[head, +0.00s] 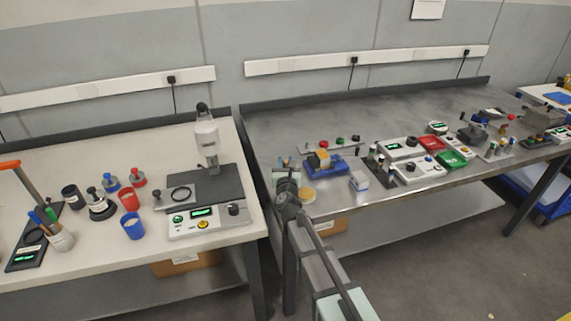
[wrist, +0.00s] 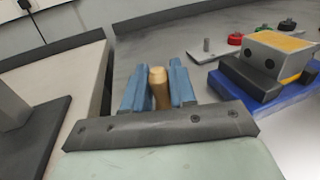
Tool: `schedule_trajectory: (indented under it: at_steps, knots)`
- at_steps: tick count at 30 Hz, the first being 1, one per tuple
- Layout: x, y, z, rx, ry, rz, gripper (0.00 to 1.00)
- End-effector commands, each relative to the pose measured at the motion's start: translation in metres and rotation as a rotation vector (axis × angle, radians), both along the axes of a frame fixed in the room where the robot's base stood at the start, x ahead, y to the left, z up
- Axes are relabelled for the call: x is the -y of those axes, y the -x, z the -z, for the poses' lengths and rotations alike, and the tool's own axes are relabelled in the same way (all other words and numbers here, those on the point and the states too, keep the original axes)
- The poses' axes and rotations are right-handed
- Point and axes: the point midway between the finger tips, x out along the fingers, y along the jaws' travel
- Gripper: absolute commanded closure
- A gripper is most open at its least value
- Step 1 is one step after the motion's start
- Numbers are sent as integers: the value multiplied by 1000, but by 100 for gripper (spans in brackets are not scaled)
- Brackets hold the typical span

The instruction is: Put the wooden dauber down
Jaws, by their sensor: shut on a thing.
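The wooden dauber (wrist: 158,88) shows in the wrist view as a light wooden, round-ended piece standing up between the two blue fingers. My gripper (wrist: 158,84) is shut on it. Its lower part is hidden behind the dark bar of my gripper. In the head view my gripper (head: 286,166) is over the near left corner of the grey metal table (head: 285,115). The dauber cannot be made out clearly there, as my arm covers that spot.
Right of my gripper, a blue base (head: 326,171) carries a grey and yellow block. The white table (head: 100,240) with a grey press (head: 206,145) is to the left, across a narrow gap.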

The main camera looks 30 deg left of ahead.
Motion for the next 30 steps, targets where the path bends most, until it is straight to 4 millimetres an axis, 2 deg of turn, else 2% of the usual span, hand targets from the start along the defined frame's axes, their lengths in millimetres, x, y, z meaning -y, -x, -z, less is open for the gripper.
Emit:
schedule_trajectory:
  at_steps: [8,9,17,30]
  knots:
    - [0,0,2,0,-1,0,100]
    - [0,0,3,0,-1,0,73]
    - [0,0,2,0,-1,0,49]
    - [3,5,-1,0,1,0,49]
